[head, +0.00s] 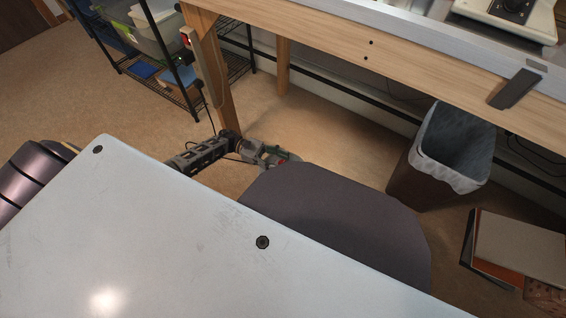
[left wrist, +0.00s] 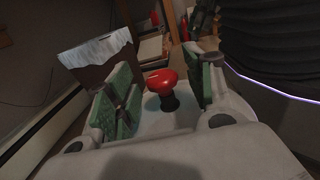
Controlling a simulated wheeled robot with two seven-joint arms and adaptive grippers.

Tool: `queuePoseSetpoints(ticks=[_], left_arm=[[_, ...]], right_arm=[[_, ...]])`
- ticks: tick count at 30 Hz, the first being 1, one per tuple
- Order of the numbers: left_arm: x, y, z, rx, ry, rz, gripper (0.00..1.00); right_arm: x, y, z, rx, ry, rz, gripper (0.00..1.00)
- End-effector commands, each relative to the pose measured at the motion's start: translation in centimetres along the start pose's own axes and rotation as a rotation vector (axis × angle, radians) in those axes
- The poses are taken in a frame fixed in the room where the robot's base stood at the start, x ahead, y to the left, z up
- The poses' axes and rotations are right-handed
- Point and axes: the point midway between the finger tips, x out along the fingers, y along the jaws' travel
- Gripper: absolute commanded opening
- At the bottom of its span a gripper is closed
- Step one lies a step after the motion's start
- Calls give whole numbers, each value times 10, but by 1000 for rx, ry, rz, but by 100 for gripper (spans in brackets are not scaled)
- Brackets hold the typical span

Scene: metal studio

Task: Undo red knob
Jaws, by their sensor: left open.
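The red knob (left wrist: 161,81) shows in the left wrist view on a short dark stem. It sits between the two green-padded fingers of my left gripper (left wrist: 160,95), which is open, with gaps on both sides of the knob. In the head view, my left gripper (head: 272,157) is low near the floor, just beyond the dark chair seat (head: 345,220). A small red spot shows at its fingers there, and the seat partly hides that area. What the knob is mounted on is hard to tell. My right gripper is not in view.
A wooden workbench (head: 400,55) stands beyond, with a leg (head: 217,80) close to my left arm. A lined bin (head: 415,180) is under it, also in the left wrist view (left wrist: 95,62). A wire shelf (head: 190,95) stands at upper left. A cardboard box (head: 515,250) is at right.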

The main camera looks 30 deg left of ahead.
Motion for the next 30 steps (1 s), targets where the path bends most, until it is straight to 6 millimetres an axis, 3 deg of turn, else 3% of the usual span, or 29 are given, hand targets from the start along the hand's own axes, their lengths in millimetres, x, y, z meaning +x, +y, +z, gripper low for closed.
queuePoseSetpoints(ticks=[6,17,28,30], left_arm=[[16,0,0,-2,-1,0,53],[18,0,0,-1,-1,0,53],[18,0,0,-1,-1,0,7],[18,0,0,-1,-1,0,6]], right_arm=[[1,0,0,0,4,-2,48],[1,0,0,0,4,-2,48],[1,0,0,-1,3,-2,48],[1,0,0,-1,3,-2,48]])
